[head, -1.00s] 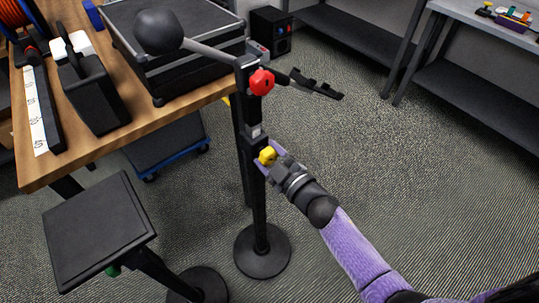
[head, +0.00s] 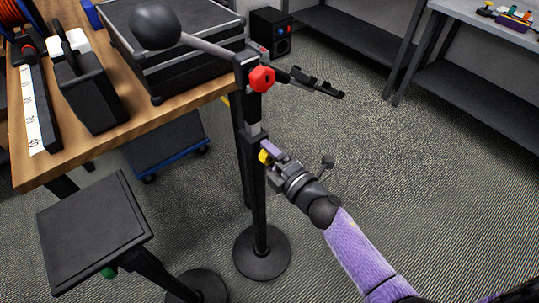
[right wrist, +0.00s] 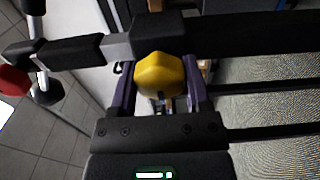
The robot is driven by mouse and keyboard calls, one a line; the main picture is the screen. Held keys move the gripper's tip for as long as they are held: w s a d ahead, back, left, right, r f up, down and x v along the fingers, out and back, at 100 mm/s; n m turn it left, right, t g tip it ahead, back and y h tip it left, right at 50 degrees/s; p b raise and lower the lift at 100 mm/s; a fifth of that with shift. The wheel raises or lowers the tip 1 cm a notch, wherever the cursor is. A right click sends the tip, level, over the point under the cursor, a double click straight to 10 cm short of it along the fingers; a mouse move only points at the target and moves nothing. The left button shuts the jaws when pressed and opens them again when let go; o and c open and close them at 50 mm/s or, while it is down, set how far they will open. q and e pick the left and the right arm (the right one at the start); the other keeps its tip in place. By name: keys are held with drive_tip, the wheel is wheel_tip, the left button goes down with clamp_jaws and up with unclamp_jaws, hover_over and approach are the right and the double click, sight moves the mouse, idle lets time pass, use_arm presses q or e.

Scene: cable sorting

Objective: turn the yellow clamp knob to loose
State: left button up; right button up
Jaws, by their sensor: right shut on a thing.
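The yellow clamp knob (head: 263,157) is on the collar of a black upright stand (head: 261,210). My right gripper (head: 268,154) reaches it from the right and is shut on it. In the right wrist view the faceted yellow knob (right wrist: 160,73) sits between the two purple fingers of my right gripper (right wrist: 158,82), one on each side. In the head view the fingers partly cover the knob. A red knob (head: 262,79) is higher on the same stand. My left gripper is not in view.
A wooden table (head: 195,108) with a black case (head: 200,75) stands left of the stand. A small black-topped stand (head: 95,235) is at lower left, and a blue-edged dolly (head: 170,170) is under the table. Open carpet (head: 400,190) lies to the right.

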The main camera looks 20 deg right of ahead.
drive_tip(key=shift+f+n, duration=0.1)
drive_tip(key=shift+n, duration=0.6)
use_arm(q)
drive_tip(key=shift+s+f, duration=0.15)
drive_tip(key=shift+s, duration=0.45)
use_arm(e)
drive_tip(key=shift+n, duration=0.4)
drive_tip(key=o, duration=1)
drive_tip(key=shift+c, duration=0.2)
drive_tip(key=o, duration=0.3)
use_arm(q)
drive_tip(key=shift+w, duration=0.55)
use_arm(e)
drive_tip(key=shift+s, duration=0.1)
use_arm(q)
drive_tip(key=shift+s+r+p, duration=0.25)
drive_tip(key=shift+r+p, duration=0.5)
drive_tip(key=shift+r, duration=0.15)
use_arm(e)
drive_tip(key=v, duration=0.9)
drive_tip(key=shift+s+d, duration=0.15)
drive_tip(key=shift+s, duration=0.2)
